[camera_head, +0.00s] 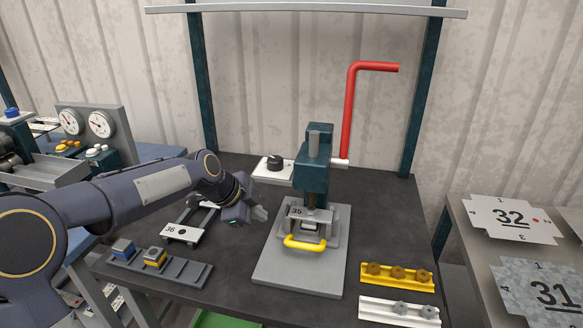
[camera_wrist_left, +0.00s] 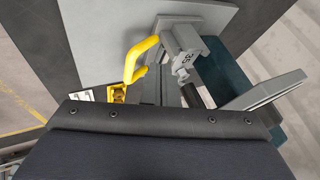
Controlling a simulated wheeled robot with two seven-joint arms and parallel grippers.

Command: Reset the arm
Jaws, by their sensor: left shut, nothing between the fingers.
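My left arm comes in from the left in the head view, and its gripper (camera_head: 259,213) is shut and empty. It hovers above the dark table, just left of the press. The press (camera_head: 313,172) is dark teal on a grey base plate (camera_head: 284,277), with a red lever (camera_head: 349,110) standing upright and bent to the right at its top. A yellow handle (camera_head: 304,243) sits at the front of the grey block marked 35. The yellow handle also shows in the left wrist view (camera_wrist_left: 140,60). The right gripper is not in view.
A fixture marked 36 (camera_head: 183,233) and a dark rail (camera_head: 160,268) with two blocks lie left of the press. A yellow rack (camera_head: 397,277) and a white rack (camera_head: 399,311) lie at right. Plates marked 32 (camera_head: 511,218) and 31 are on a side table. A gauge panel (camera_head: 93,124) stands at left.

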